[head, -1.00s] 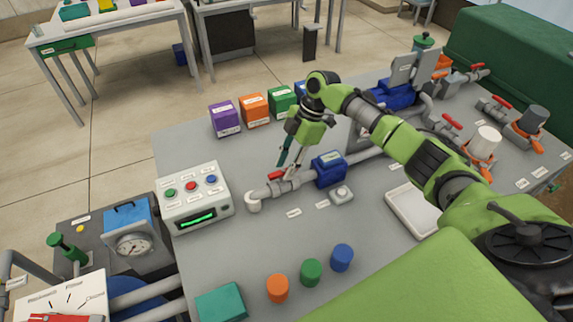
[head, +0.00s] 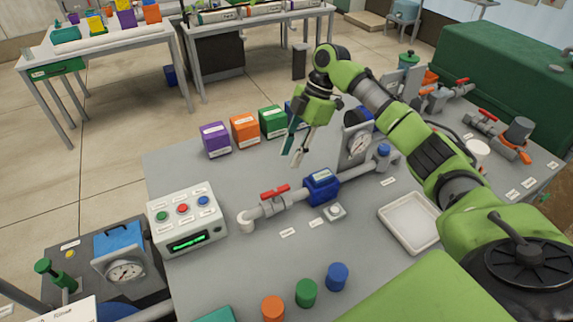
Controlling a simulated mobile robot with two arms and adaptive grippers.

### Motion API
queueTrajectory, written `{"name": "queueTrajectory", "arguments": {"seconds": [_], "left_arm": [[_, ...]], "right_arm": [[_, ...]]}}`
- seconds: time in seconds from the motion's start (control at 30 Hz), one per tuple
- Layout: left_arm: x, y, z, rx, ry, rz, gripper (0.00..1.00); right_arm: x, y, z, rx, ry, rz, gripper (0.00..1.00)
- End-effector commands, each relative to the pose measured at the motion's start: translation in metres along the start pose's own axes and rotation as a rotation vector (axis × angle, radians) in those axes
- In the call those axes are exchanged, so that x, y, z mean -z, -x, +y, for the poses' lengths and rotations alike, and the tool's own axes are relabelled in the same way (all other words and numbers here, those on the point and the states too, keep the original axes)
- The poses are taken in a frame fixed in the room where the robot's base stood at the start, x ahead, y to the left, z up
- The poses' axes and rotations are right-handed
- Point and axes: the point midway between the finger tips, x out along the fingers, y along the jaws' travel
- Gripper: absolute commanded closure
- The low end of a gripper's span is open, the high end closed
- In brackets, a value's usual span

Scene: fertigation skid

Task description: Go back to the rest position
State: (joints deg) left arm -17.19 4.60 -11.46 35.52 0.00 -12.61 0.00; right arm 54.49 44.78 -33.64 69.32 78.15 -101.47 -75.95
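My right gripper (head: 293,155) hangs above the grey skid table (head: 200,272), up and behind the pipe with the red-handled valve (head: 274,191). Its fingers point down and are apart, with nothing between them. It is clear of the valve handle and of the blue meter (head: 322,186) on the same pipe. The red handle lies roughly along the pipe. My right arm comes in from the right, bent high over the table. My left gripper is not in view.
A control box (head: 187,218) with coloured buttons stands at the left. Purple (head: 216,140), orange (head: 245,130) and green (head: 273,122) boxes line the far edge. A white tray (head: 409,222) and several coloured caps lie nearer.

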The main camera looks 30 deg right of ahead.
Motion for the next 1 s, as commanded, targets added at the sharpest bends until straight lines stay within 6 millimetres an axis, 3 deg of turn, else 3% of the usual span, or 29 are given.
{"name": "queueTrajectory", "arguments": {"seconds": [0.67, 1.0], "left_arm": [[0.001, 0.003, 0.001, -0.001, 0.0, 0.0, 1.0], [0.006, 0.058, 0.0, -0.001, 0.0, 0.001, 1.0]], "right_arm": [[0.001, 0.009, 0.0, 0.0, 0.0, 0.0, 0.71], [0.022, 0.06, 0.0, 0.0, 0.0, 0.0, 0.71]]}}
